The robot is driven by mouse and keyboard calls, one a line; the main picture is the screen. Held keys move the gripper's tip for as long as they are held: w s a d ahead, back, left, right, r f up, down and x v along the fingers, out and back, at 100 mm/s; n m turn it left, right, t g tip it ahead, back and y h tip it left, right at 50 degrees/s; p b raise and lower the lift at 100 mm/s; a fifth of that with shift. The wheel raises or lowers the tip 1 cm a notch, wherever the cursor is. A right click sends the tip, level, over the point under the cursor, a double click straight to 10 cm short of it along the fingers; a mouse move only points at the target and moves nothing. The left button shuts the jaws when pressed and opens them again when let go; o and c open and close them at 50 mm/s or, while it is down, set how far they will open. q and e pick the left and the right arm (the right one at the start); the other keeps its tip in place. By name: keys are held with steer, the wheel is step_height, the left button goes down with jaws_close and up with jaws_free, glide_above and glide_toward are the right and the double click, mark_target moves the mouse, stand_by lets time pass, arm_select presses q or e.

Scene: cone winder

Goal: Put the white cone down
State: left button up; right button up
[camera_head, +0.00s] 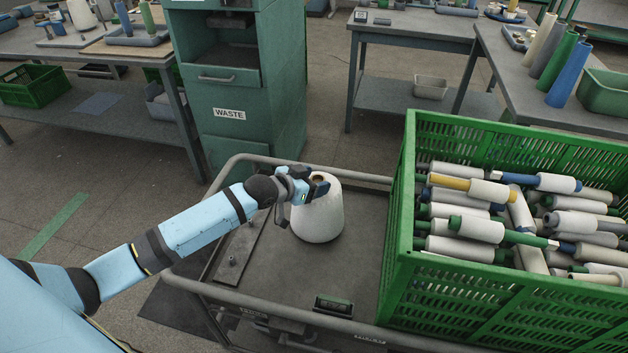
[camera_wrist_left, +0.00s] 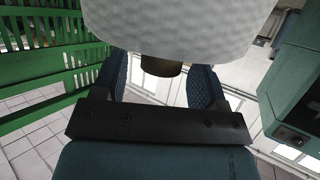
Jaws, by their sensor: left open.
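The white cone (camera_head: 318,217) stands upright on the grey cart deck (camera_head: 348,270), left of the green crate. My left gripper (camera_head: 316,187) is at the top of the cone, with its jaws open around the cone's narrow core end. In the left wrist view, the white cone (camera_wrist_left: 190,28) fills the top of the picture. Its brown core (camera_wrist_left: 161,66) sticks out between the two open fingers, with gaps visible beside it. The underside of the cone is hidden. My right gripper is not in view.
A green crate (camera_head: 450,290) full of wound bobbins stands on the cart's right. A tube rail (camera_head: 260,158) borders the deck. A green waste cabinet (camera_head: 245,110) stands behind. Tables stand at the back left and right. Deck room is free in front of the cone.

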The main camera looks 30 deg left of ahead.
arm_select(q)
steer(key=p+v, duration=0.2)
steer(key=v, duration=0.9)
steer(key=s+d+f, duration=0.4)
steer(key=s+d, duration=0.4)
steer(key=s, duration=0.1)
steer(key=s+d+f+n+g+y, duration=0.1)
steer(key=s+d+f, duration=0.3)
steer(key=s+d, duration=0.4)
steer(key=shift+s+d+f, duration=0.15)
steer(key=shift+s, duration=0.7)
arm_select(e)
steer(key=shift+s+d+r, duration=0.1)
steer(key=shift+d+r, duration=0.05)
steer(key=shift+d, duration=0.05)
arm_select(q)
step_height(320, 180, up, 17)
steer(key=s+a+p, duration=0.1)
steer(key=a+p, duration=0.1)
steer(key=p, duration=2.3)
steer(key=shift+s+g+y, duration=0.15)
steer(key=shift+g+y, duration=0.15)
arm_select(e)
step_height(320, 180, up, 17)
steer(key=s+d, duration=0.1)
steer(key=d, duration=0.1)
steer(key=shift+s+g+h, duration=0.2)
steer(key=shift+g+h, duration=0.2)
arm_select(q)
steer(key=shift+a, duration=0.1)
